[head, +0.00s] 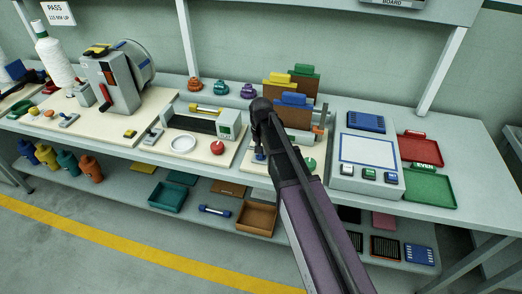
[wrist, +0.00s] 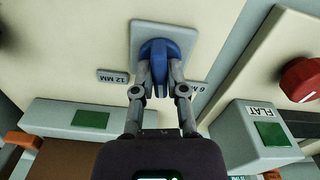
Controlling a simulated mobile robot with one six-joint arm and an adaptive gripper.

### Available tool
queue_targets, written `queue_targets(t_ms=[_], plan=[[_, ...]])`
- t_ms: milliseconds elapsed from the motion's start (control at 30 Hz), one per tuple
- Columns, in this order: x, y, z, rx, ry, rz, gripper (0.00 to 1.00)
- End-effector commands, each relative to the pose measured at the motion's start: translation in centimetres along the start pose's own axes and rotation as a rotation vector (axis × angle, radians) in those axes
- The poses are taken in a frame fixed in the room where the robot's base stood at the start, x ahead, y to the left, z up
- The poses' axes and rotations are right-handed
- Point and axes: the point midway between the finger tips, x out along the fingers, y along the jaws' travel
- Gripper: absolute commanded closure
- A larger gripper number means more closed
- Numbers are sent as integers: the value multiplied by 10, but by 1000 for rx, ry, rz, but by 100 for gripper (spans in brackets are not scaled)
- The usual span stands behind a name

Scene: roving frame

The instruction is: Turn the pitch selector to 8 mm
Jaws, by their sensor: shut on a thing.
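The pitch selector is a blue knob (wrist: 160,50) on a pale square plate (wrist: 143,30) in the wrist view. My gripper (wrist: 160,82) is shut on the knob, one grey finger on each side. A "12 MM" label (wrist: 113,77) lies left of the knob. A second label (wrist: 197,87) lies right of it, partly covered by a finger; it seems to read "6 M". No 8 mm label is readable, and the knob's pointer is hard to make out. In the head view, a bit of blue (head: 259,154) shows under my arm's end.
A red knob (wrist: 302,80) stands to the right, near a block marked "FLAT" with a green pad (wrist: 272,134). Another green-padded block (wrist: 90,119) is at left.

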Motion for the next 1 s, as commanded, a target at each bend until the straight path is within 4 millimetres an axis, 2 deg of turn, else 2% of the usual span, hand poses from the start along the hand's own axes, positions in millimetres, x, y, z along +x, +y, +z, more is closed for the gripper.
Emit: queue_targets(t_ms=[367, 867, 900, 967, 1000], plan=[[0, 0, 1, 194, -1, 1, 100], [0, 0, 1, 219, -2, 1, 100], [0, 0, 1, 219, -2, 1, 71], [0, 0, 1, 218, -2, 1, 53], [0, 0, 1, 218, -1, 1, 48]])
